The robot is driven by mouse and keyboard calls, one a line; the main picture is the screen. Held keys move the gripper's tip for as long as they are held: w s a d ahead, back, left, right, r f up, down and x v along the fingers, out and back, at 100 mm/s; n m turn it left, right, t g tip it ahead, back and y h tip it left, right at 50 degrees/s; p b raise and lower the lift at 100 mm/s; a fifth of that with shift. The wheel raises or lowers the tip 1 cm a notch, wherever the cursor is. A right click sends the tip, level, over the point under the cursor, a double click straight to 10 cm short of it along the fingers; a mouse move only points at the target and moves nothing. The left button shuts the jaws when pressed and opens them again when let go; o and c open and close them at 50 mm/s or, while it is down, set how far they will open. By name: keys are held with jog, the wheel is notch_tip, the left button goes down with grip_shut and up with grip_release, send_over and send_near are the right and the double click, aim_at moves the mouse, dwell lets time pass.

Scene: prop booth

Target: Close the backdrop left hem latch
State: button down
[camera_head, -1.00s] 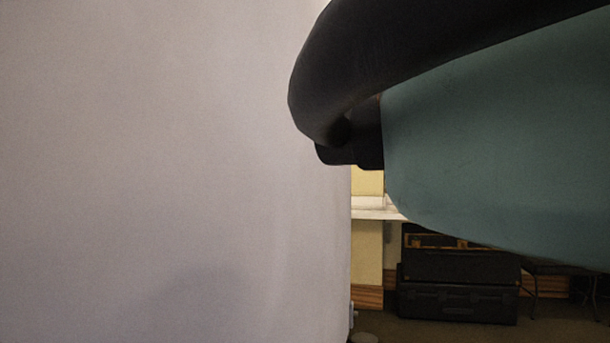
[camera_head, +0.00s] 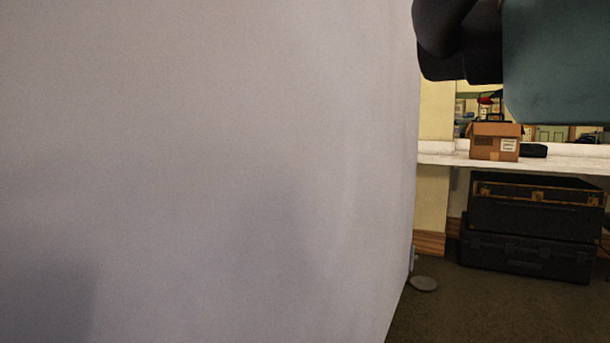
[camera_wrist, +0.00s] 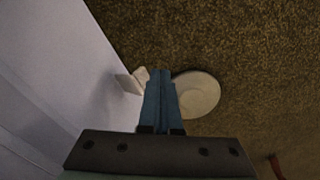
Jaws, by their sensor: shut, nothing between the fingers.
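The pale backdrop (camera_head: 200,170) fills the left and middle of the head view, and its edge runs along the left of the wrist view (camera_wrist: 60,75). A small pale latch piece (camera_wrist: 128,83) sits at this edge in the wrist view, just left of my fingertips. In the head view a small grey fitting (camera_head: 412,258) shows low at the backdrop's right edge. My gripper (camera_wrist: 160,72) has its blue fingers shut and empty, with the tips close beside the latch piece. I cannot tell whether they touch. The fingers partly cover the latch area.
A round grey disc (camera_head: 424,284) lies on the dark carpet by the backdrop's lower edge; it also shows right of my fingers (camera_wrist: 200,93). Black cases (camera_head: 530,225) stand under a white counter (camera_head: 560,164) bearing a cardboard box (camera_head: 495,141). Carpet between is clear.

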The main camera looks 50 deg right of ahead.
notch_tip(320, 180, down, 3)
jog(key=shift+r+b, duration=0.2)
jog(key=shift+b, duration=0.4)
jog(key=shift+w, duration=0.1)
